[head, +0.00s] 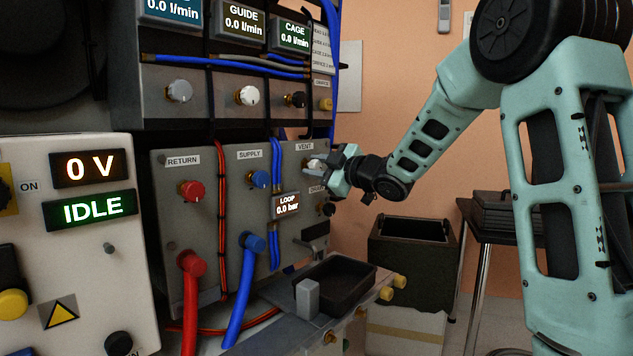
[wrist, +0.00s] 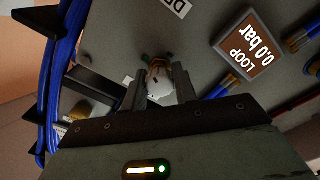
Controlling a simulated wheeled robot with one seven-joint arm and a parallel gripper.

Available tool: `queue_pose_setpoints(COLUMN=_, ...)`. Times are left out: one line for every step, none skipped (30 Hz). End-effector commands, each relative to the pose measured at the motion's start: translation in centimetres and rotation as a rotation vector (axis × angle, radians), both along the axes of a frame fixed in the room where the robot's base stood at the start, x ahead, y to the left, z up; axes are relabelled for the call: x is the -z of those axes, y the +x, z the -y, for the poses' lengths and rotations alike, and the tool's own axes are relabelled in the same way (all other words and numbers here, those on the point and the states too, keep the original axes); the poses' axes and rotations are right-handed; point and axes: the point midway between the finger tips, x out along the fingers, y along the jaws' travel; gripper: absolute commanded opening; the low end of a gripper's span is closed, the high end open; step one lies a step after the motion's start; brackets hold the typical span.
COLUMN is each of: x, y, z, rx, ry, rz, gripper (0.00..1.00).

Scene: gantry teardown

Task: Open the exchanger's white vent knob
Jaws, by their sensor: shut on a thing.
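The white vent knob (head: 315,164) is on the grey exchanger panel (head: 225,220), under the VENT label, at the panel's upper right. My gripper (head: 330,168) reaches it from the right, with its fingers at the knob. In the wrist view the white knob (wrist: 160,88) sits between the two fingers of my gripper (wrist: 160,92), which are shut on it. A brass-coloured part shows behind the knob there. The fingers hide part of the knob in the head view. The LOOP display (head: 286,205) reads 0.0 bar.
A red RETURN knob (head: 191,190) and a blue SUPPLY knob (head: 260,179) are to the left on the panel. A dark knob (head: 328,209) is just below my gripper. A black tray (head: 335,285) lies below. Blue cables (wrist: 75,80) run near my gripper.

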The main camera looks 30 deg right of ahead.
Motion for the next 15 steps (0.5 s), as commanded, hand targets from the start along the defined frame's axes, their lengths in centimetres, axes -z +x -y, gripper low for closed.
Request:
queue_pose_setpoints(x=0.53, y=0.00, z=-0.10, rx=-0.001, ry=-0.045, rz=0.013, gripper=0.06)
queue_pose_setpoints(x=0.52, y=0.00, z=-0.11, rx=-0.002, ry=-0.072, rz=0.021, gripper=0.06)
queue_pose_setpoints(x=0.48, y=0.00, z=-0.08, rx=-0.001, ry=-0.107, rz=0.031, gripper=0.06)
queue_pose_setpoints(x=0.46, y=-0.02, z=-0.06, rx=-0.001, ry=-0.134, rz=0.038, gripper=0.06)
queue_pose_setpoints(x=0.46, y=-0.02, z=-0.06, rx=-0.001, ry=-0.158, rz=0.043, gripper=0.06)
queue_pose_setpoints(x=0.47, y=-0.01, z=-0.09, rx=-0.001, ry=-0.191, rz=0.051, gripper=0.06)
queue_pose_setpoints(x=0.47, y=0.01, z=-0.10, rx=-0.001, ry=-0.214, rz=0.057, gripper=0.06)
queue_pose_setpoints(x=0.44, y=0.01, z=-0.08, rx=-0.001, ry=-0.237, rz=0.063, gripper=0.06)
queue_pose_setpoints(x=0.42, y=0.00, z=-0.05, rx=-0.001, ry=-0.268, rz=0.071, gripper=0.06)
queue_pose_setpoints(x=0.40, y=-0.01, z=-0.04, rx=-0.001, ry=-0.288, rz=0.076, gripper=0.06)
queue_pose_setpoints(x=0.39, y=-0.01, z=-0.05, rx=-0.001, ry=-0.307, rz=0.081, gripper=0.06)
queue_pose_setpoints(x=0.36, y=-0.01, z=-0.05, rx=0.000, ry=-0.333, rz=0.087, gripper=0.06)
queue_pose_setpoints(x=0.34, y=-0.01, z=-0.07, rx=-0.001, ry=-0.350, rz=0.091, gripper=0.06)
queue_pose_setpoints(x=0.32, y=0.00, z=-0.09, rx=-0.001, ry=-0.368, rz=0.095, gripper=0.06)
queue_pose_setpoints(x=0.29, y=0.00, z=-0.08, rx=-0.001, ry=-0.388, rz=0.101, gripper=0.06)
